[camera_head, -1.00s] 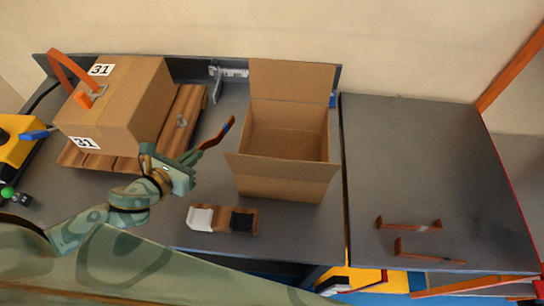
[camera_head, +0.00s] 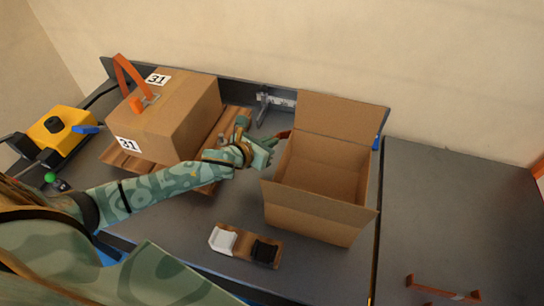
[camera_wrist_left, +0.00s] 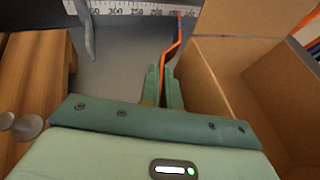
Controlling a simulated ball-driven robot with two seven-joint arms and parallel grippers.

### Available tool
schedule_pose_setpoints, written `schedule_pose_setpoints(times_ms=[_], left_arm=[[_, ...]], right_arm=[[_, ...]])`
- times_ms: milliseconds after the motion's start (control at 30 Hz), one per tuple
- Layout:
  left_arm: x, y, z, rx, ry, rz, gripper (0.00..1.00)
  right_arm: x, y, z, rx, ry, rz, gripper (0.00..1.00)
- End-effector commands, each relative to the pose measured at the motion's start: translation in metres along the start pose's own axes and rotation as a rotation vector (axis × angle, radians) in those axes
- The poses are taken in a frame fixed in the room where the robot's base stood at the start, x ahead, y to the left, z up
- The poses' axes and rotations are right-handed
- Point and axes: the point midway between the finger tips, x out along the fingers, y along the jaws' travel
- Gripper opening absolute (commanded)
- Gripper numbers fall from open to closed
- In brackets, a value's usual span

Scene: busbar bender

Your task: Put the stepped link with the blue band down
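My left gripper (camera_head: 266,145) is over the table between the numbered box and the open carton. In the left wrist view its two green fingers (camera_wrist_left: 164,88) are shut on a thin copper link (camera_wrist_left: 174,45), which runs up from the fingertips with a step in it. In the head view only a short reddish piece of the link (camera_head: 283,134) shows beside the carton; the rest is hidden by the gripper. My right gripper is not in view.
The open carton (camera_head: 316,213) stands at the right of the gripper. The box marked 31 (camera_head: 180,122) sits on a wooden board (camera_head: 125,163) at the left. A steel scale (camera_head: 280,101) runs along the back. A copper bracket (camera_head: 442,290) lies at the front right.

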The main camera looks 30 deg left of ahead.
Motion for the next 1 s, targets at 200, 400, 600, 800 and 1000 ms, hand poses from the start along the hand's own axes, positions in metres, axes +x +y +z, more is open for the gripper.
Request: schedule_pose_setpoints(times_ms=[200, 400, 600, 800, 1000], left_arm=[[0.02, -0.001, -0.023, -0.001, 0.002, 0.0, 0.0], [0.025, 0.0, -0.034, -0.001, 0.0, -0.001, 0.0], [0.036, -0.001, -0.062, -0.003, 0.002, -0.001, 0.0], [0.036, 0.0, -0.06, 0.001, -0.002, -0.001, 0.0], [0.037, 0.0, -0.064, 0.001, 0.001, 0.0, 0.13]], right_arm=[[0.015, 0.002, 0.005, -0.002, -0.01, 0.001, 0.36], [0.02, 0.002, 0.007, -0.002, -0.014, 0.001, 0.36], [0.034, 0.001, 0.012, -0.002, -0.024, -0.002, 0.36], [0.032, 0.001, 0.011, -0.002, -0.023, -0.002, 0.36], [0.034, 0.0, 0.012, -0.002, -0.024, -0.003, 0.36]])
